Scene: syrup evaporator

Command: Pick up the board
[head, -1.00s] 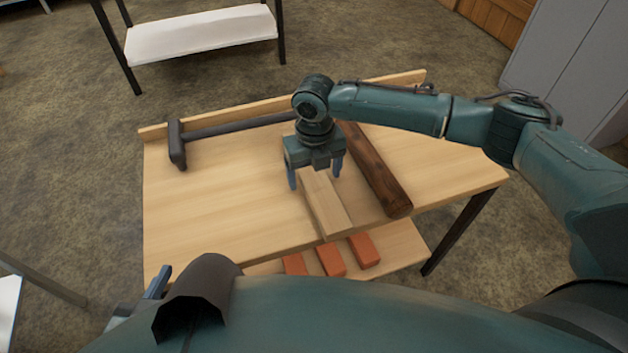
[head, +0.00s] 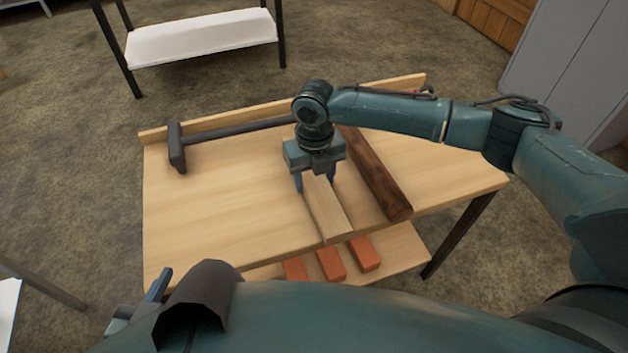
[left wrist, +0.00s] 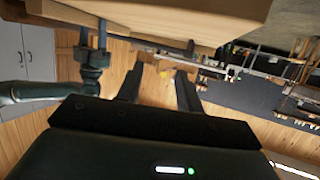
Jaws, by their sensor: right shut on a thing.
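The board (head: 328,214) is a short, pale wooden piece lying flat on the wooden bench top (head: 220,205), its near end close to the front edge. My right gripper (head: 315,186) points down over the board's far end and is shut on it, one finger on each side. The far end is partly hidden under the gripper. My left gripper (head: 142,297) is low at the left, off the bench's front left corner and partly hidden by my own arm. In the left wrist view its two dark fingers (left wrist: 158,88) stand apart with nothing between them.
A dark brown beam (head: 378,175) lies just right of the board. A long-handled dark hammer (head: 177,147) lies along the bench's raised back edge. Several orange bricks (head: 331,264) sit on the shelf below.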

